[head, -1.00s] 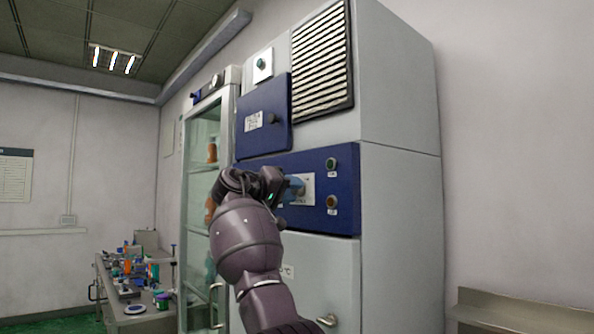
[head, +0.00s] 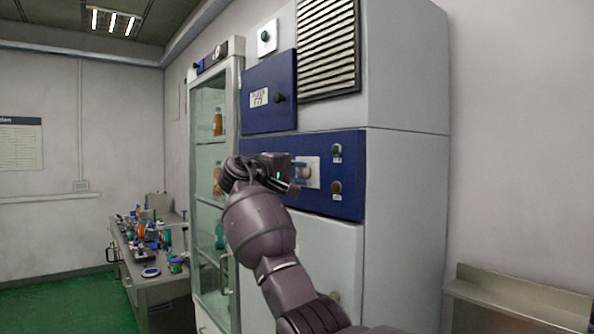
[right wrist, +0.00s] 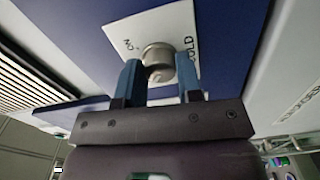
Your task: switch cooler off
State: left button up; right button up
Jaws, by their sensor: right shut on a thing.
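The cooler's grey round knob (right wrist: 158,55) sits on a white plate (right wrist: 178,24) lettered "ON" and "COLD" in the right wrist view. In the head view this plate (head: 313,166) is on the blue panel (head: 318,202) of the tall grey cabinet. My right gripper (right wrist: 160,74) has its two blue fingers on either side of the knob and is shut on it. In the head view my right gripper (head: 299,173) partly hides the knob and plate. My left gripper is not in view.
A blue door (head: 269,92) and a vent (head: 329,48) are above. A glass-door cabinet (head: 213,190) and cluttered bench (head: 150,255) stand left; a metal ledge (head: 520,295) stands right.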

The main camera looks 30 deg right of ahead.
jog(key=shift+f, duration=0.1)
dwell(0.3)
jog(key=o, duration=0.9)
jog(key=shift+o, duration=0.2)
jog(key=shift+a, duration=0.1)
jog(key=a+b, duration=0.2)
jog(key=a, duration=0.8)
jog(key=shift+s+a, duration=0.3)
jog(key=shift+s, duration=0.1)
